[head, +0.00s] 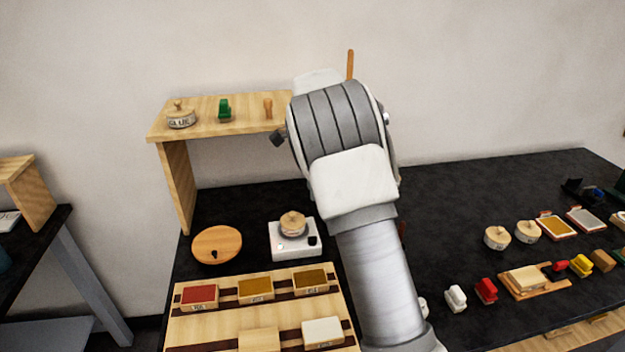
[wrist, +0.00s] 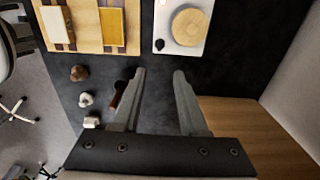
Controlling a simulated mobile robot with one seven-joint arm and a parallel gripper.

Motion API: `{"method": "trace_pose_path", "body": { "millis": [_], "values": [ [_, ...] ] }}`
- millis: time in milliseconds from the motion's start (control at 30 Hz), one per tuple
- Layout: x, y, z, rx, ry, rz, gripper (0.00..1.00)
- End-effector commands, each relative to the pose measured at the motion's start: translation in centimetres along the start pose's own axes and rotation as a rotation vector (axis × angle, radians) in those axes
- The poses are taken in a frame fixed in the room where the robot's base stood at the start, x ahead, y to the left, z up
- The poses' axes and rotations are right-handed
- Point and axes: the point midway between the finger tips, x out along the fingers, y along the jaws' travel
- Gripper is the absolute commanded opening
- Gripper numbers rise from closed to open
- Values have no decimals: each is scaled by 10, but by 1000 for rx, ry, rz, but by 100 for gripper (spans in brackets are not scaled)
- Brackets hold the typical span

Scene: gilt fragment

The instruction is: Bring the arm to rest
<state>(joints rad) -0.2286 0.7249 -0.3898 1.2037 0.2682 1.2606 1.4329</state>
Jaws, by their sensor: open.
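My arm (head: 370,265) rises through the middle of the head view, its wrist raised in front of the right part of the wooden shelf. The fingers are hidden there behind the arm. In the wrist view my gripper (wrist: 159,82) is open, with two grey fingers apart and only dark tabletop between them. A small dark red thing (wrist: 117,95) lies beside the left finger, partly covered by it.
A wooden shelf (head: 235,127) carries a lidded pot (head: 180,117) and a green stamp (head: 224,109). Below are a white device (head: 281,248), a round wooden board (head: 217,245) and a wooden tray (head: 228,315). Several small items crowd the right. Bare black tabletop (head: 480,190) lies behind them.

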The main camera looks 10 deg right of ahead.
Motion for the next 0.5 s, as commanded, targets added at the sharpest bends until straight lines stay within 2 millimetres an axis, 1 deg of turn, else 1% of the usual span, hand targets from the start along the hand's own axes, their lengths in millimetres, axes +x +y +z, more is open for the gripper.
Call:
{"method": "trace_pose_path", "body": {
  "millis": [33, 133, 500],
  "values": [
    [-6, 0, 0, 0, 0, -1, 42],
    [-12, 0, 0, 1, 1, -1, 42],
    [-14, 1, -1, -1, 0, -1, 42]
  ]
}}
